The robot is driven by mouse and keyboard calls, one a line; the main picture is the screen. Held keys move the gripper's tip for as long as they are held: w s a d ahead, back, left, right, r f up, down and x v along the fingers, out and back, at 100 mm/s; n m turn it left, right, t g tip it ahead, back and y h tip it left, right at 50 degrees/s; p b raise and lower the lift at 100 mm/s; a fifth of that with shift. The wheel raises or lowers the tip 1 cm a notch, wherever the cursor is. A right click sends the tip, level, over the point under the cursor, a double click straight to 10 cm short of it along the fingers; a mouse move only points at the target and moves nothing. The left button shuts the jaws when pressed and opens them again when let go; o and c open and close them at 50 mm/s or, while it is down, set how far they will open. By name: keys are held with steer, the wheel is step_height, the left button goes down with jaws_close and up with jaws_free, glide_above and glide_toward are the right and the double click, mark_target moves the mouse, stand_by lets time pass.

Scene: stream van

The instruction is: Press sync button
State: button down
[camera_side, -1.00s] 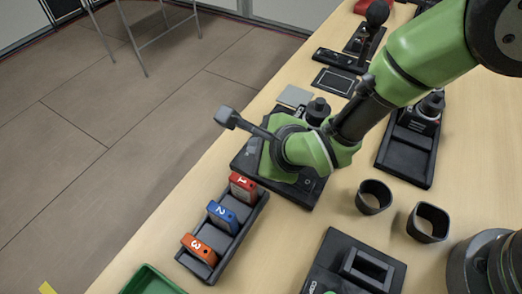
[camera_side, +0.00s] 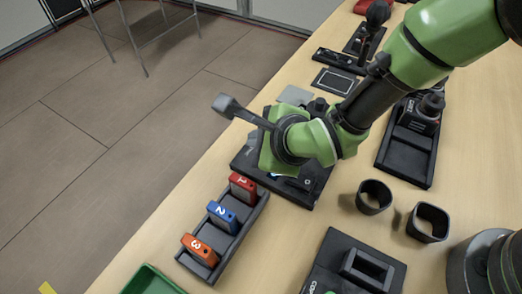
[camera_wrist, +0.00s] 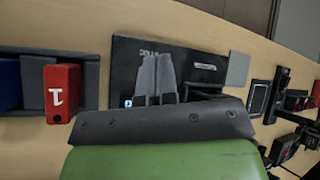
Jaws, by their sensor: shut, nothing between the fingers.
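A black control panel (camera_side: 246,160) lies on the table under my wrist, and it also shows in the wrist view (camera_wrist: 125,65). Small white lettering and a small blue light (camera_wrist: 127,103) show on it. My gripper (camera_wrist: 157,58) is over the panel with its two grey fingers together and nothing between them. In the side view my wrist hides the fingertips and much of the panel. I cannot make out the sync button clearly, nor tell whether the fingertips touch the panel.
A black rack (camera_side: 242,237) holds a red block (camera_side: 242,186) marked 1, a blue one (camera_side: 222,216) marked 2 and an orange one (camera_side: 200,249) marked 3. Two dark cups (camera_side: 374,197) (camera_side: 428,222) and a black device (camera_side: 335,270) stand nearby. A green tray (camera_side: 150,281) sits in front.

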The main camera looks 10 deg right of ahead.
steer(key=shift+r, duration=2.35)
